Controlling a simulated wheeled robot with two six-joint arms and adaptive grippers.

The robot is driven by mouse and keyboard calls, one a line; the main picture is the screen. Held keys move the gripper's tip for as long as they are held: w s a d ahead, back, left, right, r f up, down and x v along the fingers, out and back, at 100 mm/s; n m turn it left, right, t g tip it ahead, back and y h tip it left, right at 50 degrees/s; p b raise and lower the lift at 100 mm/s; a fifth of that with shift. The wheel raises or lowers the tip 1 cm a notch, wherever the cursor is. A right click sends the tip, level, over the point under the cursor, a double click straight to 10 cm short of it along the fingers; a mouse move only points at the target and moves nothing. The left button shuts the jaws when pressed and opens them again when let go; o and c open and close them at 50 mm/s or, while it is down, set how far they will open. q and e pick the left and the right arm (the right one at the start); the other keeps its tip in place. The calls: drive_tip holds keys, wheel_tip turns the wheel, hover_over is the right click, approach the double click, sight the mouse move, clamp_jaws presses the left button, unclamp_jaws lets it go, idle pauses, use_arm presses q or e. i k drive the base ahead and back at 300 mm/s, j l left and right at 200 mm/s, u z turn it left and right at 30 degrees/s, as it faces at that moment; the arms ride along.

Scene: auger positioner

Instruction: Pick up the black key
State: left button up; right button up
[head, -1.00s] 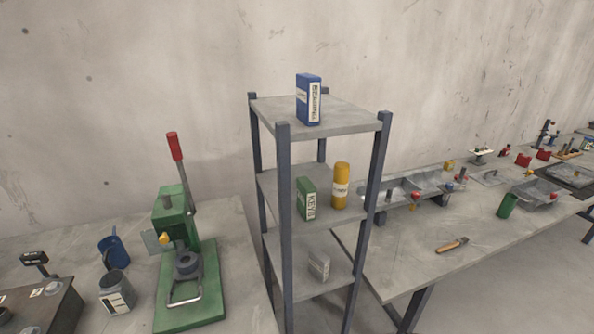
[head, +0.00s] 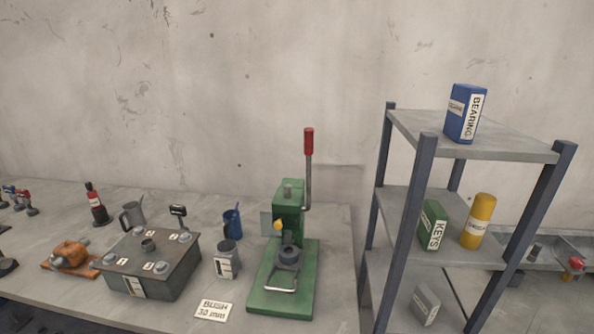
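I cannot make out a black key in the head view. A green box labelled KEYS (head: 432,226) stands on the middle shelf of the grey rack, left of a yellow cylinder (head: 478,221). Whether anything is inside the box is hidden. Neither of my grippers shows in the head view.
The rack (head: 470,158) also bears a blue BEARING box (head: 465,113) on top and a grey box (head: 425,306) low down. On the left bench (head: 335,225) stand a green press (head: 284,275), a dark metal block (head: 150,262), a jar (head: 227,260) and a blue mug (head: 232,223).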

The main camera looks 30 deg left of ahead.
sight(176, 210)
drive_tip(key=u, duration=1.8)
